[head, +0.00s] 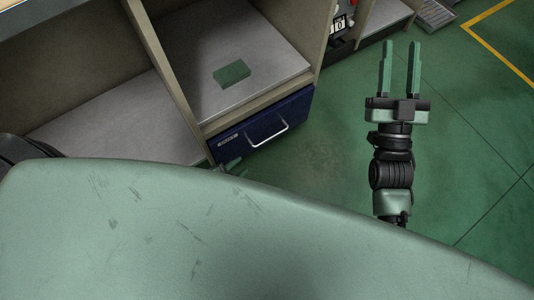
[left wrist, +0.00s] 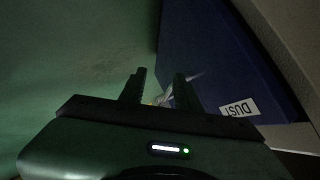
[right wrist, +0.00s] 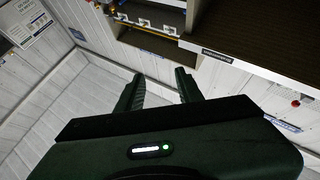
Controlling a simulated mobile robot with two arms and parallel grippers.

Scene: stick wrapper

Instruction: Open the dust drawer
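The dust drawer (head: 250,133) is a dark blue front under a grey shelf, with a pale bar handle (head: 284,134) and a small label. It looks flush with the cabinet. In the left wrist view the blue drawer front (left wrist: 205,50) fills the right side, with a "DUST" label (left wrist: 238,107). My left gripper (left wrist: 159,80) is open beside the front. A pale part of the handle (left wrist: 165,97) shows between its fingers; I cannot tell if they touch it. In the head view only its fingertips (head: 234,168) show past my body. My right gripper (head: 400,70) is open and empty, away from the drawer.
Green floor (head: 330,160) is clear in front of the drawer. A yellow floor line (head: 505,45) is at the far right.

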